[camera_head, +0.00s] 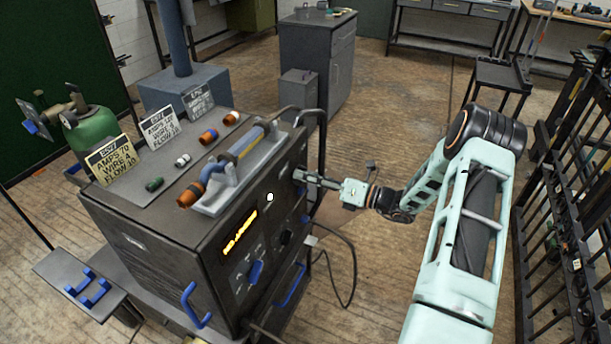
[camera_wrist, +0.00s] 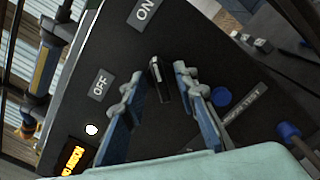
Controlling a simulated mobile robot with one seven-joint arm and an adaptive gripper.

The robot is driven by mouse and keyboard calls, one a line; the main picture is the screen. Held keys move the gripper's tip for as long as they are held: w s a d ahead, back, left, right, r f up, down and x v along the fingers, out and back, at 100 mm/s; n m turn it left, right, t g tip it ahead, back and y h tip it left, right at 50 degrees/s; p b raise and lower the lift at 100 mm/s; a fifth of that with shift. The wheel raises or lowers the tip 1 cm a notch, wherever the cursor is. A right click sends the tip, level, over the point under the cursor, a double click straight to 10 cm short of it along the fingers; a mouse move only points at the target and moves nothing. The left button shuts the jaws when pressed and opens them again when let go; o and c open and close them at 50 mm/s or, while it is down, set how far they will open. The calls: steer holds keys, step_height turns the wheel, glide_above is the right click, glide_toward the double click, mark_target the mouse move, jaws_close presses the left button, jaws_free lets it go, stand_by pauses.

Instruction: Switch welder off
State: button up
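The welder (camera_head: 170,235) is a dark box with an orange lit display (camera_head: 240,232) and a small white lit lamp (camera_head: 270,197) on its front panel. In the wrist view the panel carries an ON label (camera_wrist: 143,13) and an OFF label (camera_wrist: 100,84). A small metal-tipped switch lever (camera_wrist: 156,72) stands out near them; which label it is set to I cannot tell. My gripper (camera_wrist: 154,82) is open, with one blue-and-grey finger on each side of the lever and gaps visible. In the head view my gripper (camera_head: 304,178) is at the panel's upper right, hiding the lever.
A green gas cylinder (camera_head: 95,135) stands behind. A black rack (camera_head: 570,220) is at right; floor between is open.

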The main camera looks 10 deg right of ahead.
steer(key=shift+w+a, duration=0.15)
steer(key=shift+a, duration=0.05)
jaws_close()
